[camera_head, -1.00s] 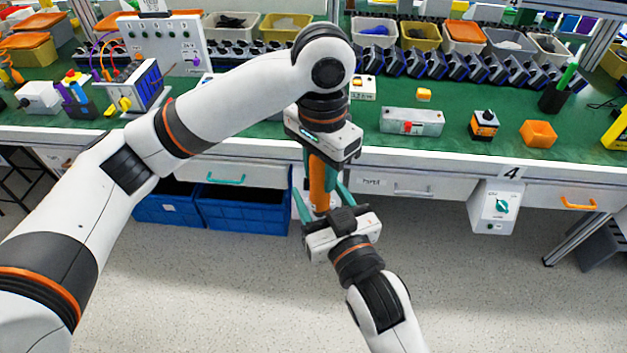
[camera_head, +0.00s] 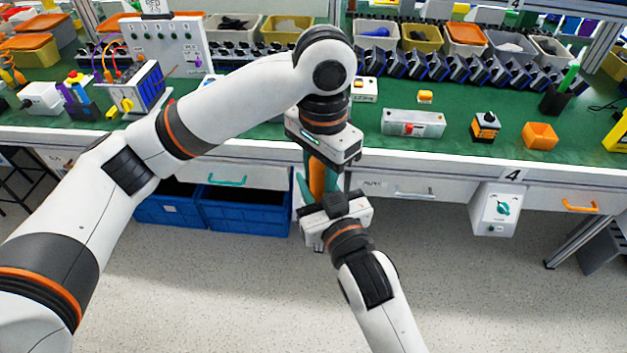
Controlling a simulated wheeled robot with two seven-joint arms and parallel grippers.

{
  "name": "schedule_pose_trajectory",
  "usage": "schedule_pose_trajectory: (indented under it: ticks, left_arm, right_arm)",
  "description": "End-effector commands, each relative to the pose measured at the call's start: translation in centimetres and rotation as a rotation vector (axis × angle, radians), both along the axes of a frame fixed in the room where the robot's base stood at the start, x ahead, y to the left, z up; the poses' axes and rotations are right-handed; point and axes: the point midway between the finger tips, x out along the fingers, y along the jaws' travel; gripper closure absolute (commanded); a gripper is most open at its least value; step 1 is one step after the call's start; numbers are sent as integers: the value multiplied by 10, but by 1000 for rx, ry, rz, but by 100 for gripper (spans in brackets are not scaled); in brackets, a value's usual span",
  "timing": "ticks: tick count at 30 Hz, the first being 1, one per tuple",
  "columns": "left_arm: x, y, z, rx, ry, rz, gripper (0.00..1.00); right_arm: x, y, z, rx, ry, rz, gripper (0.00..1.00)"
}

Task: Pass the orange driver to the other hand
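The orange driver (camera_head: 317,178) hangs upright below my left gripper (camera_head: 317,158), in front of the bench edge. My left gripper points down and is shut on the driver's upper part. My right gripper (camera_head: 318,190) comes up from below, with its teal fingers at the driver's lower part. One finger shows to the left of the driver. The other is close to its right side and partly hidden, so I cannot tell whether these fingers press on it. The driver's lower end is hidden behind the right gripper's body.
The green bench (camera_head: 450,155) runs behind both grippers. A grey box with a red button (camera_head: 412,124), an orange bin (camera_head: 539,136) and a rotary switch box (camera_head: 496,209) are to the right. Blue crates (camera_head: 245,215) stand below the bench. The floor in front is clear.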

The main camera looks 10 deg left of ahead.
Motion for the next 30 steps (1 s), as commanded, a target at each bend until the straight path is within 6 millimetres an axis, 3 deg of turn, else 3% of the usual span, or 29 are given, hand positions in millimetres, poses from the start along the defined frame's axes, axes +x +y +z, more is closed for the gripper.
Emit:
schedule_pose_trajectory:
  ticks: [1,5,15,30]
  left_arm:
    - [2,-3,2,-13,-10,1,60]
    - [1,-3,2,-11,-9,1,41]
    - [0,-3,8,-8,-5,-4,41]
    - [2,-2,101,-10,-14,5,41]
  right_arm:
    - [-4,6,3,8,-5,14,100]
    - [-3,5,3,8,-4,12,100]
    - [-2,3,2,5,-3,8,100]
    - [-2,3,2,5,-3,8,100]
